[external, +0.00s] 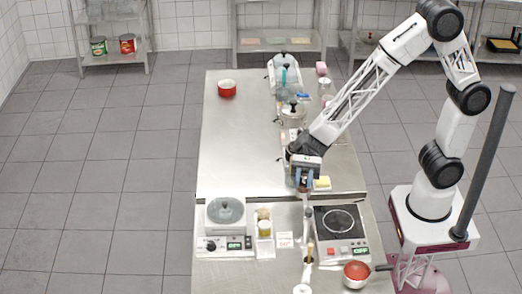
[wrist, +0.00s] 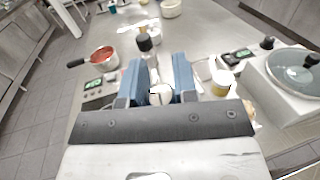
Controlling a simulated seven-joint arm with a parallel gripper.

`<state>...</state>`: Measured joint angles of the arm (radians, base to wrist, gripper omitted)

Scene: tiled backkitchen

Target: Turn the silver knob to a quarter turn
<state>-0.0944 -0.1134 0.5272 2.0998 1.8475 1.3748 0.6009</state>
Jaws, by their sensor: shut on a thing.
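My gripper (external: 303,184) is low over the metal counter in the external view, near the seam between its two sections. In the wrist view its blue fingers (wrist: 160,90) are closed on a small pale, rounded object (wrist: 161,95), mostly hidden between them. I cannot tell whether this object is the silver knob. A dark knob (external: 211,246) is on the front of the left white cooker (external: 237,252), beside a green display. It also shows in the wrist view (wrist: 267,43), apart from my gripper. No other knob is clearly silver.
A lidded pan (external: 225,211) sits on the left cooker. A black hot plate (external: 338,219) is to the right, with a red saucepan (external: 356,271) in front. A jar (wrist: 222,80) and a dark-topped bottle (wrist: 145,42) stand close by. The counter's left side is mostly clear.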

